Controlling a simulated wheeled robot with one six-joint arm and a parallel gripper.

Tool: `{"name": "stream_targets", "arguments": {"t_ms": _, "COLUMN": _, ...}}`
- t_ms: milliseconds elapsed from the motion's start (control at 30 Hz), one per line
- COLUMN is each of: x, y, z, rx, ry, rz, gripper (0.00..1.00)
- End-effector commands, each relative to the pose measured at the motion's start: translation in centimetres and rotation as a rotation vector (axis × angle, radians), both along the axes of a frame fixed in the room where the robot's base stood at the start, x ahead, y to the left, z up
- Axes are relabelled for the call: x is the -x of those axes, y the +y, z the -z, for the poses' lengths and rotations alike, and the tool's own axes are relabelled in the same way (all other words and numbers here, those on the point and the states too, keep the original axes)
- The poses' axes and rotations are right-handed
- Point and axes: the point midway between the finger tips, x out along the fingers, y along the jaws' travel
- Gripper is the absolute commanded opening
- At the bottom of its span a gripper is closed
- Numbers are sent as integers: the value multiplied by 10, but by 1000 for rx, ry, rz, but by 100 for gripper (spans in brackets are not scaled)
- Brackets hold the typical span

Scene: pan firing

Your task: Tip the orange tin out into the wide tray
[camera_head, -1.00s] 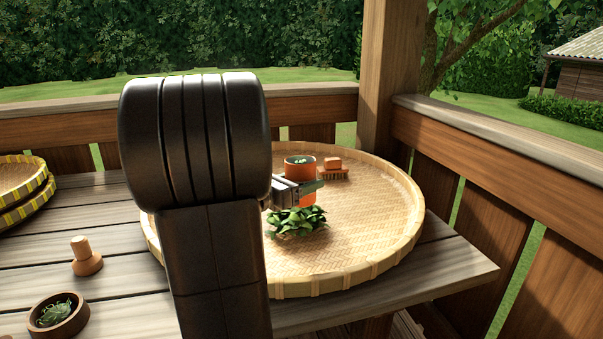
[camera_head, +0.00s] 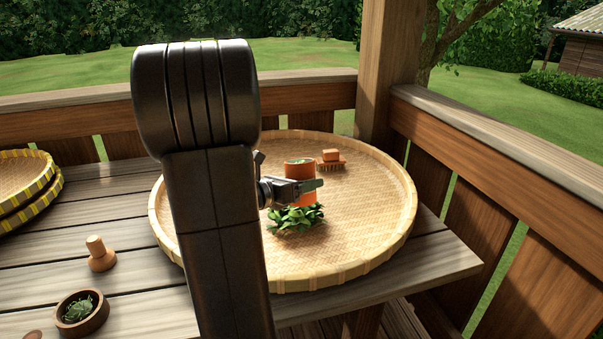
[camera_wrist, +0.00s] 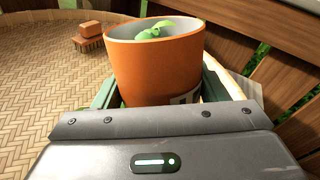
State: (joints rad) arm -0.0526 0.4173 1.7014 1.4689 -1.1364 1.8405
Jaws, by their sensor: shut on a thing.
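The orange tin (camera_head: 300,169) is upright between the fingers of my gripper (camera_head: 308,186), which is shut on it. Green leaves show inside its mouth. In the wrist view the tin (camera_wrist: 155,68) fills the top middle, with a finger on each side. The wide tray (camera_head: 370,220) is a large round woven one, and the tin is over its middle. A heap of green leaves (camera_head: 296,218) lies on the tray just in front of the tin. I cannot tell how far the tin's base is above the tray.
A brush (camera_head: 331,160) lies on the tray behind the tin. To the left on the table are a wooden stopper-like piece (camera_head: 100,254), a small bowl of leaves (camera_head: 82,312) and stacked yellow-rimmed trays (camera_head: 25,190). A railing and post stand behind and right.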

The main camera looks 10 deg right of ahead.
Motion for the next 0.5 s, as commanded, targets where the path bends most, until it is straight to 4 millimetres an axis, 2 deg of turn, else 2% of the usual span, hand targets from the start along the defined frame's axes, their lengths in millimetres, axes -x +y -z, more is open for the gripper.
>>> {"name": "stream_targets", "arguments": {"t_ms": 33, "x": 0, "y": 0, "z": -5, "rx": 0, "ry": 13, "rz": 0, "gripper": 40}}
{"name": "stream_targets", "arguments": {"t_ms": 500, "x": 4, "y": 0, "z": -5, "rx": 0, "ry": 135, "rz": 0, "gripper": 40}}
